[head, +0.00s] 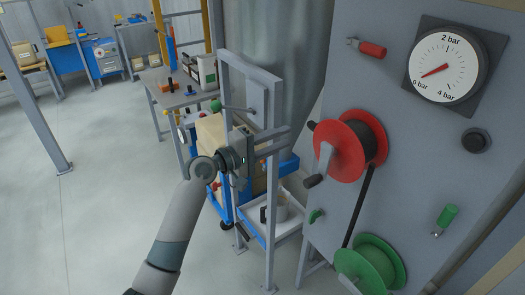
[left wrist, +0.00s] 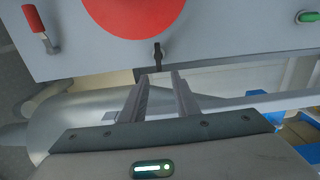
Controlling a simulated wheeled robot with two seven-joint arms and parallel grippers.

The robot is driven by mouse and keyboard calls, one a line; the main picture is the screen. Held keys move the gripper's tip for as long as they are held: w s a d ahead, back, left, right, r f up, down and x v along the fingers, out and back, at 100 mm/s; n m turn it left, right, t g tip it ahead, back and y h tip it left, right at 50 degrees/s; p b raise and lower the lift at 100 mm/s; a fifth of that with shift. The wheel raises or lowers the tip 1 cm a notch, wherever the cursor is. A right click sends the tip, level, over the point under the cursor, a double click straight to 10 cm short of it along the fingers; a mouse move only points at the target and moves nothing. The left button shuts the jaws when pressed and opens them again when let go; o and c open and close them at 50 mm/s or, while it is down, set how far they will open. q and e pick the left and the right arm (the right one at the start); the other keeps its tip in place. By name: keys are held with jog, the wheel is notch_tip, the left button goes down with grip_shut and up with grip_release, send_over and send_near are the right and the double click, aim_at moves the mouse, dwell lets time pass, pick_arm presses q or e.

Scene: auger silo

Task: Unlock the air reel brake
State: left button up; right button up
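A red reel (head: 350,145) with a crank and dark handle (head: 314,181) is mounted on the grey panel. A small black lever (head: 311,125) shows at its left edge; in the left wrist view this lever (left wrist: 157,55) stands just off the red disc (left wrist: 135,14). Which part is the brake is not labelled. My left gripper (head: 284,138) points at the panel, left of the reel. Its fingers (left wrist: 161,77) are parallel and apart, with nothing between them. The lever shows just beyond the fingertips, in line with the gap; contact is not visible. My right gripper is out of view.
The panel also carries a gauge (head: 448,66) near 0 bar, a red-handled lever (head: 367,48), a black knob (head: 476,141), a green-handled lever (head: 447,217) and a green reel (head: 370,265). A grey frame (head: 224,95) stands behind my left gripper. Open floor lies at left.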

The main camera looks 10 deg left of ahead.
pick_arm(q)
jog(key=b+v, duration=0.1)
jog(key=v, duration=0.5)
